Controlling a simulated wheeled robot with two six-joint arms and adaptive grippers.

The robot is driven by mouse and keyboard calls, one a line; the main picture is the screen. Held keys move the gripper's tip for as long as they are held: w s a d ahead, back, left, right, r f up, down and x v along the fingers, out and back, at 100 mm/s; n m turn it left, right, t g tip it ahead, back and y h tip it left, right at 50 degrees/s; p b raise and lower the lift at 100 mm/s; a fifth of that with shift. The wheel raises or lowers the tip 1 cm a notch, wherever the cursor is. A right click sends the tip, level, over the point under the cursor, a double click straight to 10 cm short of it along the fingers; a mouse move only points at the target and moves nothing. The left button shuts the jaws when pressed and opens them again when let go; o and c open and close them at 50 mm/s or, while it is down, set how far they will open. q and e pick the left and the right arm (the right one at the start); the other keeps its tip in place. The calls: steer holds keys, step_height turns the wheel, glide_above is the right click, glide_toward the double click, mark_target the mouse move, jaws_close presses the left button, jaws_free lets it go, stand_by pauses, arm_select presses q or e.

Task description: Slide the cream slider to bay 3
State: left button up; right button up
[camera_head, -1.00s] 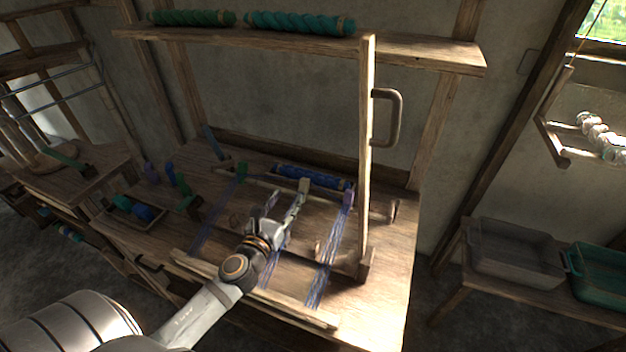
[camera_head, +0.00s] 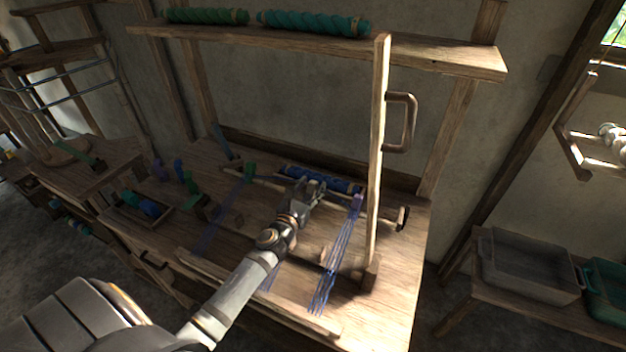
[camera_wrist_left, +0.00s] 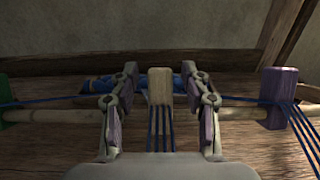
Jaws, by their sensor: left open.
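The cream slider (camera_wrist_left: 160,88) stands on a pale rod (camera_wrist_left: 60,113), with blue threads running down from it. My left gripper (camera_wrist_left: 159,76) is open, with one finger on each side of the slider. A small gap shows on both sides. In the head view, my left gripper (camera_head: 311,190) reaches the rod and mostly hides the cream slider. A purple slider (camera_wrist_left: 279,97) stands to the right on the same rod, and a green slider (camera_wrist_left: 7,117) to the left. No bay marks are readable.
A wooden upright (camera_head: 379,150) with a handle (camera_head: 410,122) rises right of the purple slider. A blue yarn roll (camera_head: 320,178) lies behind the rod. Several coloured pieces and a small tray (camera_head: 128,214) lie at the left. The rod is bare between neighbouring sliders.

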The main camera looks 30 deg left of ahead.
arm_select(q)
steer(key=shift+w, duration=0.75)
jaws_close()
steer(key=shift+a, duration=0.1)
